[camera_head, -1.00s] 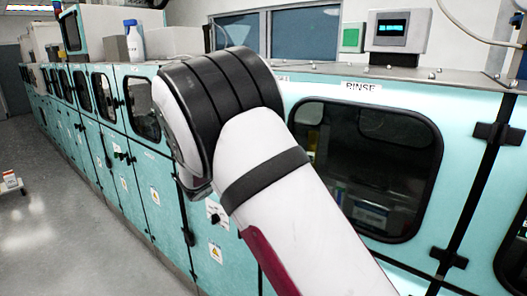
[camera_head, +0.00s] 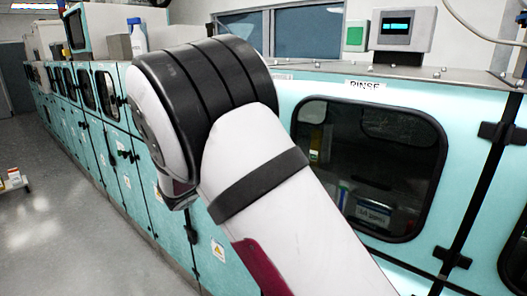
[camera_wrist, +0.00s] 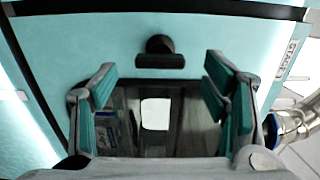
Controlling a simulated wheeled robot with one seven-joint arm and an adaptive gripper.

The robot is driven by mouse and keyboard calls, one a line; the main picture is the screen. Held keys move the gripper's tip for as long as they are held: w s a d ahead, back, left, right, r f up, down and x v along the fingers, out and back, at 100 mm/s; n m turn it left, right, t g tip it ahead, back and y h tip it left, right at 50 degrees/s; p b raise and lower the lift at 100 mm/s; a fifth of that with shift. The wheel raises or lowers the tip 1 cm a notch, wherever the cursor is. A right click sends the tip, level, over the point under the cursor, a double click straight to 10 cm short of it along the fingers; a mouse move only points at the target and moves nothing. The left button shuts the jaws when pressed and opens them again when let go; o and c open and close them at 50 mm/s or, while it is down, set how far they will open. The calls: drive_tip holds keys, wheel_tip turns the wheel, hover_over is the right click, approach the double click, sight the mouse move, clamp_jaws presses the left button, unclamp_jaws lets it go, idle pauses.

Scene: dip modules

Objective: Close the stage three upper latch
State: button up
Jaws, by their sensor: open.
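In the wrist view a black latch (camera_wrist: 158,52) with a round knob and a short crossbar sits on a teal door panel (camera_wrist: 60,45). My gripper (camera_wrist: 160,75) is open, with its teal-padded fingers apart on either side of the latch's line. The latch shows just beyond the fingertips, and nothing is between the pads. I cannot tell whether the latch is turned shut. A label (camera_wrist: 291,60) reading "STAGE" is at the right, its number unreadable. In the head view my arm hides the gripper and the door in front of it.
A dark window (camera_wrist: 155,115) lies below the latch in the wrist view. A metal pipe (camera_wrist: 296,121) is at the right. In the head view, the RINSE window (camera_head: 372,170) is right of my arm.

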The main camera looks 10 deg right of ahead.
drive_tip(key=v, duration=0.6)
drive_tip(key=shift+a, duration=0.15)
drive_tip(key=shift+s, duration=0.15)
drive_tip(key=s+d+m+g+y+b, duration=0.1)
drive_tip(key=s+d+m+g+y, duration=0.55)
drive_tip(key=s+d+m, duration=1.05)
drive_tip(key=s+a+m+y+b, duration=0.1)
drive_tip(key=s+a+m+y, duration=0.2)
drive_tip(key=s+m, duration=0.4)
drive_tip(key=s+a+m+t+y, duration=0.1)
drive_tip(key=s+a+m+y, duration=0.3)
drive_tip(key=m, duration=1.5)
drive_tip(key=shift+s+a+y+b, duration=0.3)
drive_tip(key=shift+s+y, duration=0.25)
drive_tip(key=shift+s, duration=1.65)
drive_tip(key=shift+f+t, duration=0.1)
drive_tip(key=shift+t, duration=0.15)
